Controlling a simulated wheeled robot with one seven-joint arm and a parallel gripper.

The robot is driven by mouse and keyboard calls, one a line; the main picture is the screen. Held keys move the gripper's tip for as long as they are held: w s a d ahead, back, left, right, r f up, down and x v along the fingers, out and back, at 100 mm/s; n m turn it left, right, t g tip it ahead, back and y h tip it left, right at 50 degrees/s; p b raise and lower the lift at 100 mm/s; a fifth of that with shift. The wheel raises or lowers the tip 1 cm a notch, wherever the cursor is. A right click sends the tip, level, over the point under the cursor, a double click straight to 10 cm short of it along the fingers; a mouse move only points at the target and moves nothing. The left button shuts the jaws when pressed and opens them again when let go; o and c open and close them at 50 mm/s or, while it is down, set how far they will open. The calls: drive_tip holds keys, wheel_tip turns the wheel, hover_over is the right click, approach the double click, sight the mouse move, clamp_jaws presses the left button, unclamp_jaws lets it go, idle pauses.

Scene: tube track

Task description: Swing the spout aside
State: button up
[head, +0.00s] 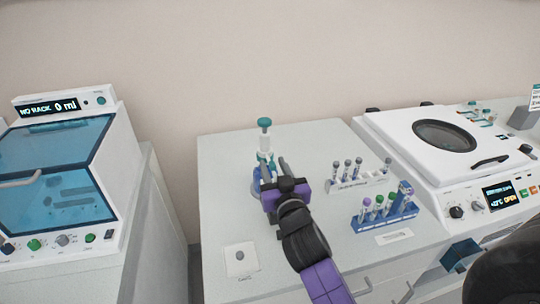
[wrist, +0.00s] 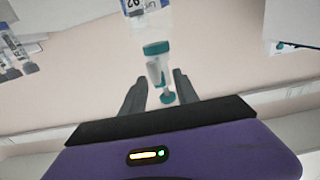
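A bottle-top dispenser (head: 264,140) stands upright at the back of the white bench, with a teal knob, a pale body and a teal collar. In the wrist view the dispenser (wrist: 155,70) appears upside down, its knob lowest and the labelled bottle (wrist: 148,18) at the top edge. My gripper (head: 269,165) is in front of it and hides most of the bottle in the head view. In the wrist view my gripper (wrist: 159,77) is open, its fingers on either side of the dispenser in the picture. I see no contact. The spout cannot be made out clearly.
Right of my gripper stand a white rack (head: 357,182) with grey-capped tubes and a blue rack (head: 384,215) with coloured-capped tubes. A small white pad (head: 240,259) lies at the front left. A centrifuge (head: 425,150) is at right, a blue-lidded machine (head: 65,170) at left.

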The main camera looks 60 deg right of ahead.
drive_tip(key=shift+p+x, duration=0.45)
drive_tip(key=shift+x, duration=1.45)
clamp_jaws()
